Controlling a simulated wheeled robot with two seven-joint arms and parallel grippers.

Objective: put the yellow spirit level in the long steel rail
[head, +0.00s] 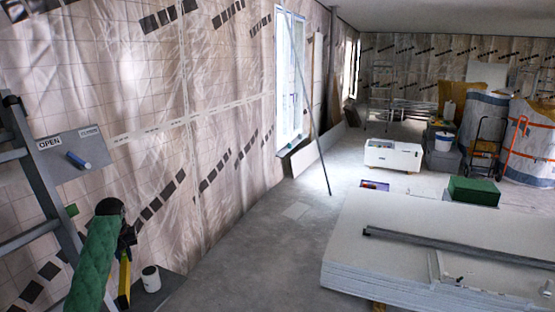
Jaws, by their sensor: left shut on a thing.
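The yellow spirit level (124,280) hangs steeply tilted at the lower left, its lower end near the picture's bottom edge. My left gripper (127,243), at the end of the green-sleeved arm, is shut on its upper part and partly hides it. The long steel rail (460,248) lies across the top of the stack of white panels at the right, well apart from my left gripper. Its right end runs to the picture's edge. My right gripper is not in view.
The panel stack (400,212) fills the lower right. A white cup (151,279) stands on a dark surface beside the level. A ladder (35,180) and a grey board marked OPEN (82,170) are at the left. Bare floor (250,250) lies between. A green box (473,192) is beyond the stack.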

